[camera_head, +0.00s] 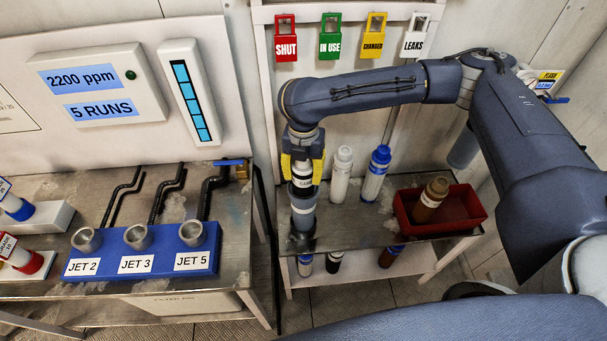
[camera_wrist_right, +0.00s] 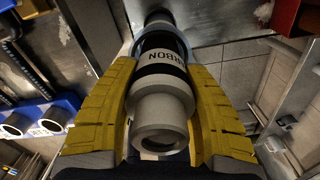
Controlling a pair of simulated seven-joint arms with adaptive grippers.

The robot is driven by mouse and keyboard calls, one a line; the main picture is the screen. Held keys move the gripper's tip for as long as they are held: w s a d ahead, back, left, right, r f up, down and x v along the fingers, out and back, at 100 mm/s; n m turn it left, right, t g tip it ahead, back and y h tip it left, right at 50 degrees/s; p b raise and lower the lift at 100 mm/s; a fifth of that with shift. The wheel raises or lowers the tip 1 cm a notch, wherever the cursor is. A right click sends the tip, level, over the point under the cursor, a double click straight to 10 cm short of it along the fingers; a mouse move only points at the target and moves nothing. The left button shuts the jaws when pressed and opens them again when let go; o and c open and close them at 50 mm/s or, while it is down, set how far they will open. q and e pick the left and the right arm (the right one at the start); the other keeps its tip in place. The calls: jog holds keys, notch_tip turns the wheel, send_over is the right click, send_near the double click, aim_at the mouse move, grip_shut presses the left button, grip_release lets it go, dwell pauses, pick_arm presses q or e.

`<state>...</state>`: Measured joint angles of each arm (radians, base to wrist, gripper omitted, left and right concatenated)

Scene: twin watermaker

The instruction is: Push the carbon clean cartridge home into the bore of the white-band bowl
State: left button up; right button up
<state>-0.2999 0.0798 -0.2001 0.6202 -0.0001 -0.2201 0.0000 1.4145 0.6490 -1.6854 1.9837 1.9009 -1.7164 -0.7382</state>
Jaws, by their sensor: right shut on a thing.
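The carbon cartridge (camera_head: 302,184) is white and black with a label of which only part reads. My right gripper (camera_head: 303,166) has its yellow fingers shut around its upper part. In the right wrist view the cartridge (camera_wrist_right: 165,100) lies between both fingers (camera_wrist_right: 165,72), its pale stepped end toward the camera. Its far end goes into the pale blue rim of a bowl (camera_wrist_right: 186,40). In the head view this bowl (camera_head: 303,211) stands upright at the stand's left front corner, directly below the gripper. How deep the cartridge sits and the bore itself are hidden. My left gripper is out of view.
A white cartridge (camera_head: 341,175) and a blue-capped one (camera_head: 375,174) stand behind to the right. A red tray (camera_head: 465,203) holds a brown cartridge (camera_head: 431,200). A blue jet block (camera_head: 140,253) is on the left bench. Coloured tags hang above.

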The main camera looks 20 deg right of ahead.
jog(key=shift+r, duration=6.4)
